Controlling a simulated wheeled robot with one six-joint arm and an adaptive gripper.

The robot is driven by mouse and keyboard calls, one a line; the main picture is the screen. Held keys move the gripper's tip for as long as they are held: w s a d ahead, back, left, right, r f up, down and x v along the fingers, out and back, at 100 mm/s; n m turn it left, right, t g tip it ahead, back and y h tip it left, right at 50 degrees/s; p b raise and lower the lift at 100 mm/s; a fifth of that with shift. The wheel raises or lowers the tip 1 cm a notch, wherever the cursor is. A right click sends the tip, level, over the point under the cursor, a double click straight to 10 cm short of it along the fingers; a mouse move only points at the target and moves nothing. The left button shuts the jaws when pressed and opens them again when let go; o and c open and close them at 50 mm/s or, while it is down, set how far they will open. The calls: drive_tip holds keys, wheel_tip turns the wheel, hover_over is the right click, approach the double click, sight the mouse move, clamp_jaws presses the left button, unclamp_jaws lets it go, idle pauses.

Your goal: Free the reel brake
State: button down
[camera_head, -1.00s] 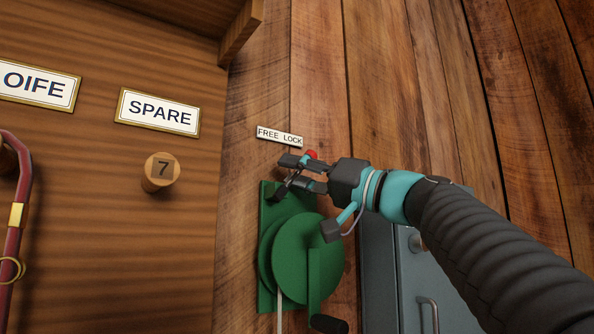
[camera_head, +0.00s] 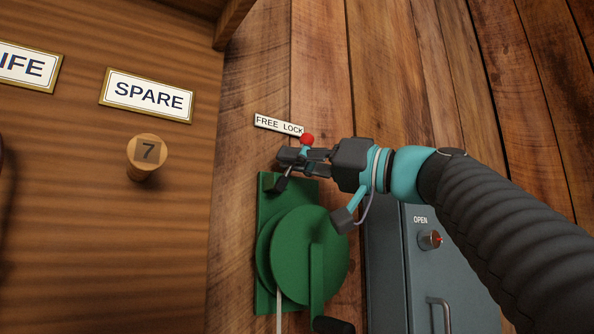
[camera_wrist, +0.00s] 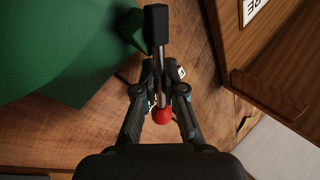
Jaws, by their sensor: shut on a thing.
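The brake lever has a red ball knob (camera_head: 307,139) at its upper end, beside the LOCK end of the FREE LOCK sign (camera_head: 272,124). In the wrist view the red knob (camera_wrist: 162,116) sits on a thin metal rod (camera_wrist: 160,62) with a black block (camera_wrist: 155,26) at its far end. My gripper (camera_head: 291,156) is shut on the lever; its fingers close around the rod between knob and block in the wrist view (camera_wrist: 161,82). The green reel (camera_head: 305,255) is just below, on a green backplate (camera_head: 266,215). The lever's pivot cannot be made out.
The plank wall above is clear.

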drive_tip(key=n, duration=0.1)
drive_tip(key=n+g+p, duration=0.1)
drive_tip(key=shift+s+a+r+n+h, duration=0.2)
drive_tip(key=shift+a+r+n+h, duration=0.1)
drive_tip(key=shift+a+r+h, duration=0.1)
drive_tip(key=shift+s+a+n+g+h+p, duration=0.3)
drive_tip(key=shift+n+h+p, duration=0.25)
drive_tip(key=shift+n, duration=0.25)
drive_tip(key=shift+s+a+n+g+h+p, duration=0.2)
drive_tip(key=shift+n+g+h+p, duration=0.15)
drive_tip(key=shift+n+p, duration=0.35)
drive_tip(key=c, duration=1.2)
unclamp_jaws()
drive_tip(key=shift+c, duration=0.2)
drive_tip(key=shift+f, duration=0.1)
drive_tip(key=v, duration=1.1)
drive_tip(key=shift+s+d, duration=0.15)
drive_tip(key=shift+d, duration=0.25)
